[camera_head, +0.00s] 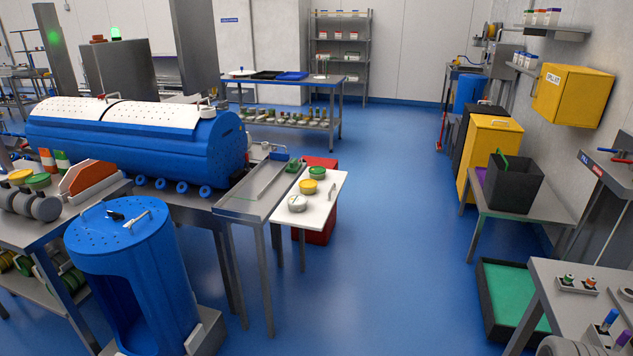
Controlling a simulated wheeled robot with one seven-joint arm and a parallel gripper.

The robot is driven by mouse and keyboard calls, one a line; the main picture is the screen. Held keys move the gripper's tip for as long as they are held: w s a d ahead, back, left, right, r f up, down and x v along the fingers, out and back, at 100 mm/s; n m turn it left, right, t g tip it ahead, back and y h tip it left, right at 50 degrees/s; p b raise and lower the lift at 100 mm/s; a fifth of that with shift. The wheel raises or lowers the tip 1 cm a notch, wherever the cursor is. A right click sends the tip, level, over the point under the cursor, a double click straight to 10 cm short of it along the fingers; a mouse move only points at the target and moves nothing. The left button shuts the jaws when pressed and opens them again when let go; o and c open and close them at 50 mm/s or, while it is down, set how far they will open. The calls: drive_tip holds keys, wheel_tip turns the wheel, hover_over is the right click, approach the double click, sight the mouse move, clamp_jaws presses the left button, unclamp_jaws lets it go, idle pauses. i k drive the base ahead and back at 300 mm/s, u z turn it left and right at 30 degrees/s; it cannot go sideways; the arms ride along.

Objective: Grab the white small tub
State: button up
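A small white tub (297,203) stands on a white-topped side table (321,212) at the end of the grey metal bench, near the middle of the picture. A yellow tub (308,187) stands just behind it, and a green tub (317,172) stands behind the yellow one. The three form a short row and look upright. A small thin item (332,189) lies or stands to their right; it is too small to make out. My gripper is not in view.
A large blue drum machine (140,135) and a blue upright cylinder (125,235) stand left of the side table. A red box (318,232) is under it. Blue floor (400,240) is open to its right. A green-floored tray (512,292) and benches line the right.

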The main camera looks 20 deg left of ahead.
sight(298, 203)
drive_tip(key=u, duration=0.8)
drive_tip(key=i, duration=1.45)
drive_tip(key=u, duration=1.8)
drive_tip(key=i, duration=0.95)
drive_tip(key=u, duration=0.35)
